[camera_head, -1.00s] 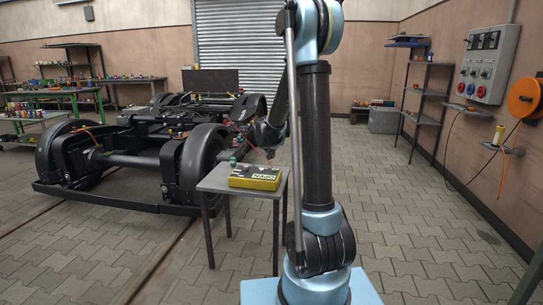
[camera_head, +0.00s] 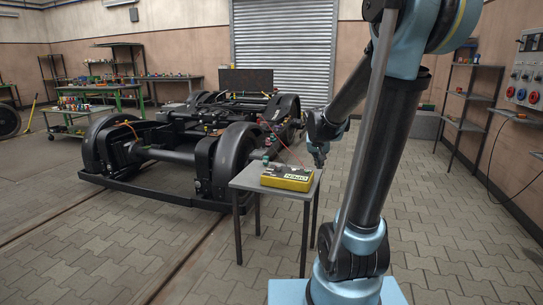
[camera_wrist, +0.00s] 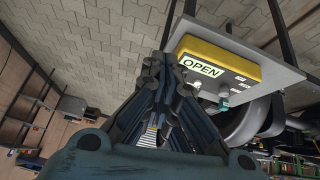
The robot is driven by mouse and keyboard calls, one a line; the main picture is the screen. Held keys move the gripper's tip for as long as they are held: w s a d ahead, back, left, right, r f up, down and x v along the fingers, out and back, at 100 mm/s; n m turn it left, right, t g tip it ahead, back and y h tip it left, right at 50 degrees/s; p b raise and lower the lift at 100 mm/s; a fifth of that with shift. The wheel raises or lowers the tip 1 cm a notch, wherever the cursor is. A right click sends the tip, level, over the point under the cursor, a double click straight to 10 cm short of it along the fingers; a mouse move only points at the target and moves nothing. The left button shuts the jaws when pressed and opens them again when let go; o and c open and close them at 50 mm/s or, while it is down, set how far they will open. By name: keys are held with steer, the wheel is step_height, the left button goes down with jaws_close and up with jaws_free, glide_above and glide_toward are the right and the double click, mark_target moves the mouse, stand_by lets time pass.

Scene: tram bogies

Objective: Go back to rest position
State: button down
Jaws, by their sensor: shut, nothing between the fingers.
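My gripper (camera_head: 319,160) hangs at the right edge of a small grey table (camera_head: 243,180) in the head view, with its fingers pointing down. In the wrist view my gripper (camera_wrist: 168,75) shows as dark fingers drawn together, shut and empty. My arm stands upright at the right of the head view.
A dark tram bogie (camera_head: 180,155) stands on rails left of the table. Green workbenches (camera_head: 95,98) are at the back left. A shelf (camera_head: 470,100) and a wall socket panel (camera_head: 527,70) are at the right. The paved floor in front is clear.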

steer(key=s+f+n+g+y, duration=0.1)
steer(key=s+f, duration=0.3)
steer(key=s, duration=1.1)
steer(key=s+f+n+g+y, duration=0.1)
steer(key=s+f+g, duration=0.2)
steer(key=s, duration=1.2)
steer(key=shift+s+a+f+n, duration=0.35)
steer(key=shift+a+f+n, duration=0.05)
steer(key=shift+f, duration=0.05)
steer(key=shift+w+f, duration=0.2)
steer(key=shift+w, duration=0.3)
